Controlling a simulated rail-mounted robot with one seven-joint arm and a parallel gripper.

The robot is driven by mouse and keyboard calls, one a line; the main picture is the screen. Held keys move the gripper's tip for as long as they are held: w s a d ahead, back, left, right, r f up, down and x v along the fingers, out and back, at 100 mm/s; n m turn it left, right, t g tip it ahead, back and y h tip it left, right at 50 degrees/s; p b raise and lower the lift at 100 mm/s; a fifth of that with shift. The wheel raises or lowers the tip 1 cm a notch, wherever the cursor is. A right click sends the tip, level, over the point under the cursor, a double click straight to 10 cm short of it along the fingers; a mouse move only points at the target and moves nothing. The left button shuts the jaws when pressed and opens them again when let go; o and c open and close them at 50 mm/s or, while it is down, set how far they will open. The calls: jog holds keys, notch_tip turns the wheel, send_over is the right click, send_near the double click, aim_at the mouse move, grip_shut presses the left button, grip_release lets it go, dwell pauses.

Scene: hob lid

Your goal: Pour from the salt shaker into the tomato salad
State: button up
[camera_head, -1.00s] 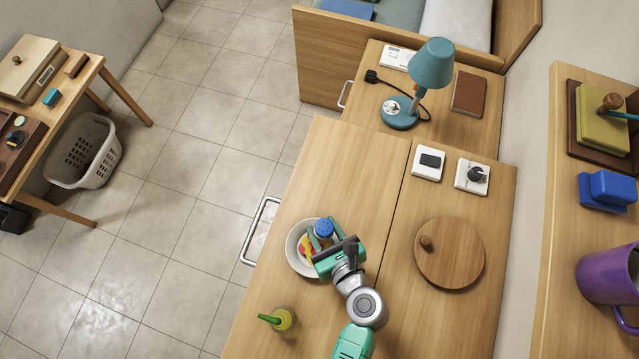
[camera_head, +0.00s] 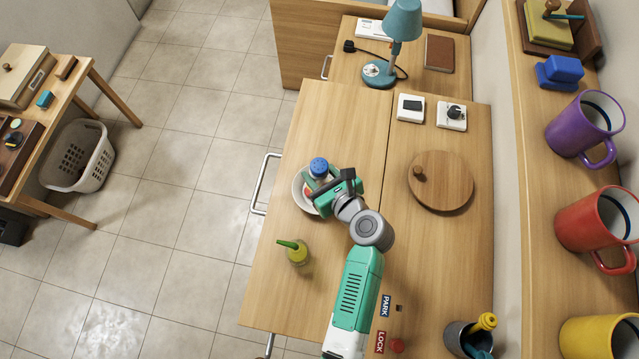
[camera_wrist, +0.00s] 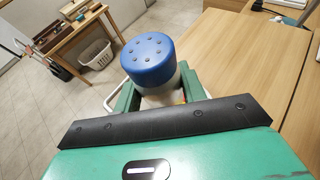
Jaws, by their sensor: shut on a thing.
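The salt shaker has a blue cap (camera_head: 318,167) with holes in its top and a pale body. My gripper (camera_head: 325,187) is shut on the body, with the cap standing clear above the fingers. The cap also shows large in the wrist view (camera_wrist: 148,58), holes facing up, and the shaker looks about upright. The tomato salad is in a white bowl (camera_head: 298,191) on the wooden counter, with a little red showing. The shaker and gripper are over the bowl and hide most of it. The height between them is hard to tell.
A yellow-green bottle (camera_head: 298,254) with a green spout stands in front of the bowl. A round wooden lid (camera_head: 441,181) lies to the right, with two switches (camera_head: 431,110) behind it. A dark container (camera_head: 468,338) stands near the front right. Mugs line the right shelf.

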jog(key=shift+w+d, duration=0.2)
jog(key=shift+w, duration=0.1)
jog(key=shift+s+d+f+n+g+h+p, duration=0.15)
jog(key=shift+d+f+n+g+h+p, duration=0.4)
jog(key=shift+f+n+h, duration=0.4)
jog(key=h, duration=0.1)
jog(key=d+f+n+g+h, duration=0.1)
jog(key=h, duration=0.1)
jog(key=shift+s+d+f, duration=0.1)
jog(key=shift+s+f, duration=0.05)
jog(key=shift+f, duration=0.05)
jog(key=shift+s+d+f+n+g+h+b, duration=0.1)
jog(key=shift+d+f+n+g+h+b, duration=0.1)
jog(key=shift+d+f+n+h+b, duration=0.3)
jog(key=shift+d+f+n+g+h+b, duration=0.1)
jog(key=shift+f+n+g+h+b, duration=0.2)
jog(key=shift+h, duration=0.35)
jog(key=shift+r+n+h, duration=0.35)
jog(key=shift+r+h, duration=0.25)
jog(key=shift+h, duration=0.5)
jog(key=r+n+h, duration=0.1)
jog(key=h, duration=0.1)
jog(key=n+h+b, duration=0.1)
jog(key=h, duration=0.2)
jog(key=d+r+n+h+b, duration=0.1)
jog(key=h, duration=0.1)
jog(key=shift+s+r+n+g+h, duration=0.1)
jog(key=shift+r+n+g+h, duration=0.2)
jog(key=shift+g, duration=0.05)
